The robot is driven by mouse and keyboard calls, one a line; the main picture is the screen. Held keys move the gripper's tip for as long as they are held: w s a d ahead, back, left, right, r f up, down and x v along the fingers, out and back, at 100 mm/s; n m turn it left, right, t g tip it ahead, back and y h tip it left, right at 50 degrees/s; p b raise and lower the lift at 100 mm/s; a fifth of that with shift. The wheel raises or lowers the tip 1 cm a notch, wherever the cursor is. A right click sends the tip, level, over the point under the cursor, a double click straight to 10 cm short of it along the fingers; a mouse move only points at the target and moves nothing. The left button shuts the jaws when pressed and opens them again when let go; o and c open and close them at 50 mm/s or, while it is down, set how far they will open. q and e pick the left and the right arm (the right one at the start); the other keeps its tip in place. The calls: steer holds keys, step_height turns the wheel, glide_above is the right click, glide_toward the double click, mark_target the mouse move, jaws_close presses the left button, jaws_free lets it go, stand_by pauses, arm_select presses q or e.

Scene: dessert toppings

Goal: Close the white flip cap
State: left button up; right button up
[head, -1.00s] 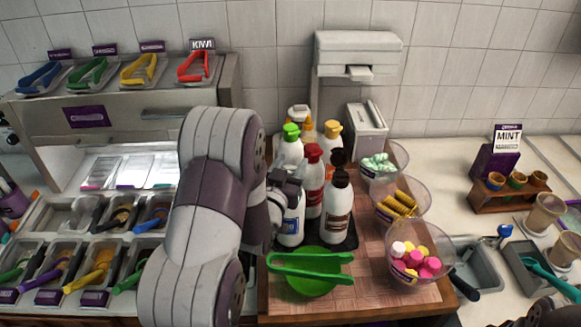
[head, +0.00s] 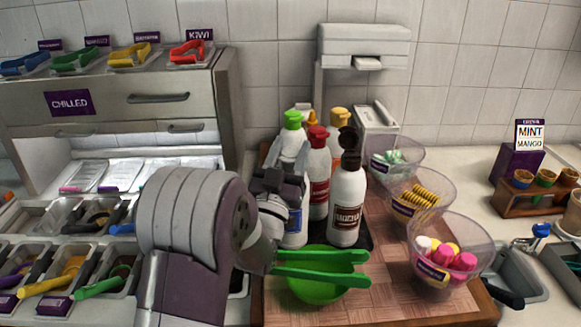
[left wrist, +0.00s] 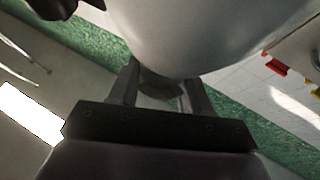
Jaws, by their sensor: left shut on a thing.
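A white bottle with a blue label (head: 295,228) stands at the front left of the bottle group in the head view. My left gripper (head: 281,187) is at its top and covers its cap, so I cannot tell whether the flip cap is open or shut. In the left wrist view the bottle's pale rounded body (left wrist: 205,35) fills the upper middle. My left gripper's fingers (left wrist: 160,92) reach up to it, shut on part of the bottle; the exact grip spot is unclear. My right gripper is not in view.
Close by stand bottles with green (head: 293,119), red (head: 317,136), yellow (head: 339,118) and brown (head: 349,150) caps. A green bowl (head: 318,291) with green tongs (head: 322,256) is in front. Clear topping bowls (head: 450,236) line the right of the wooden board.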

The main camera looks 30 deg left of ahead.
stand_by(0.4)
arm_select(q)
steer(key=o, duration=1)
steer(key=shift+s+f, duration=0.1)
